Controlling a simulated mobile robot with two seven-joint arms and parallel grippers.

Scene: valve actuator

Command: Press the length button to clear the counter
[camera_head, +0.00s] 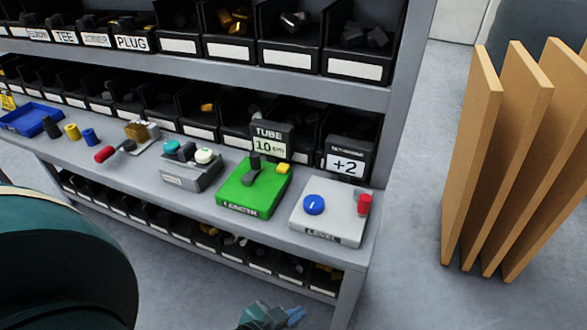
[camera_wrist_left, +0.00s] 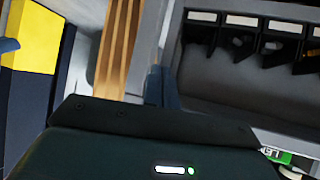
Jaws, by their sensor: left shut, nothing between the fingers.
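The green length box (camera_head: 232,194) stands on the grey shelf. It carries a dark lever (camera_head: 251,174), a small yellow button (camera_head: 283,168) at its back right corner, and a display (camera_head: 268,144) reading "TUBE 10 cm". A green corner of it with lettering shows in the left wrist view (camera_wrist_left: 275,154). My left gripper (camera_head: 295,316) is at the bottom of the head view, in front of and below the shelf edge, apart from the box. Its blue fingers (camera_wrist_left: 158,88) are shut and empty. My right gripper is not in view.
Right of the green box is the white level box (camera_head: 335,218) with a blue knob, red button and "+2" display. Left is a grey box (camera_head: 190,175) with teal and white buttons. Wooden boards (camera_head: 480,160) stand at right. Open floor lies between shelf and boards.

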